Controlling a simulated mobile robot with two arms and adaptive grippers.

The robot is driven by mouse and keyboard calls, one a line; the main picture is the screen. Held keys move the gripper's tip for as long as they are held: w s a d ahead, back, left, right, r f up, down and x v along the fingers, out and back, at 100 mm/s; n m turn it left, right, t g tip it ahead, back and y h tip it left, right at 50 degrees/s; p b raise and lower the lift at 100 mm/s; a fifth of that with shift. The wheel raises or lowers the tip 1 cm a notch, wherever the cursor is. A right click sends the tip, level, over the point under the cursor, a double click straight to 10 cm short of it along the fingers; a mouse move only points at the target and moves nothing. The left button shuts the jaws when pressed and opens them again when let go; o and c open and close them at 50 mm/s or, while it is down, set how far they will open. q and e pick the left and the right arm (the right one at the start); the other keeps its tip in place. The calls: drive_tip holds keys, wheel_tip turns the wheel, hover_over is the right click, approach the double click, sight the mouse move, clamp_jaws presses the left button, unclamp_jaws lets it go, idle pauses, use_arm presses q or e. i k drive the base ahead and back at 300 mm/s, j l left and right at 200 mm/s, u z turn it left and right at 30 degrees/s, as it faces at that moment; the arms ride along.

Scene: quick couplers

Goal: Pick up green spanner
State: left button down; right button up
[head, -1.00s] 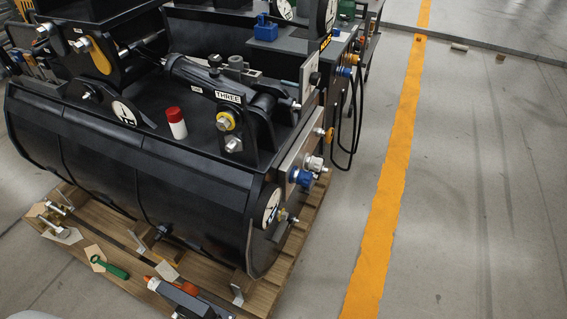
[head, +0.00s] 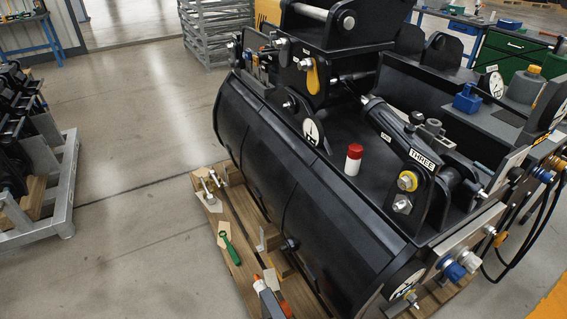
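The green spanner (head: 230,248) lies on the wooden pallet (head: 247,274) in the lower left-middle of the head view. It rests on or beside a pale tag-like piece (head: 223,229), in front of the large black bucket attachment (head: 290,180). Its ring end is toward the back and its other end points down toward the front. Nothing covers it. Neither of my grippers shows in the head view.
An orange and white item (head: 262,284) with a dark part lies on the pallet nearer the front. Metal fittings (head: 210,184) sit at the pallet's back left corner. A red-capped white bottle (head: 354,159) stands on the attachment. The floor (head: 130,240) left of the pallet is clear.

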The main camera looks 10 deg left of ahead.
sight(236, 260)
drive_tip(key=z, duration=1.2)
drive_tip(key=k+u, duration=0.1)
drive_tip(key=u, duration=1.9)
drive_tip(key=i+j+z, duration=0.1)
drive_tip(key=i+j, duration=0.15)
drive_tip(key=i+j+z, duration=0.1)
drive_tip(key=j, duration=0.25)
drive_tip(key=i+j+z, duration=0.1)
drive_tip(key=i+j, duration=0.4)
drive_tip(key=j, duration=0.15)
drive_tip(key=i+j+z, duration=0.15)
drive_tip(key=j, duration=0.2)
drive_tip(key=i+j+z, duration=0.1)
drive_tip(key=j, duration=0.25)
drive_tip(key=i, duration=0.1)
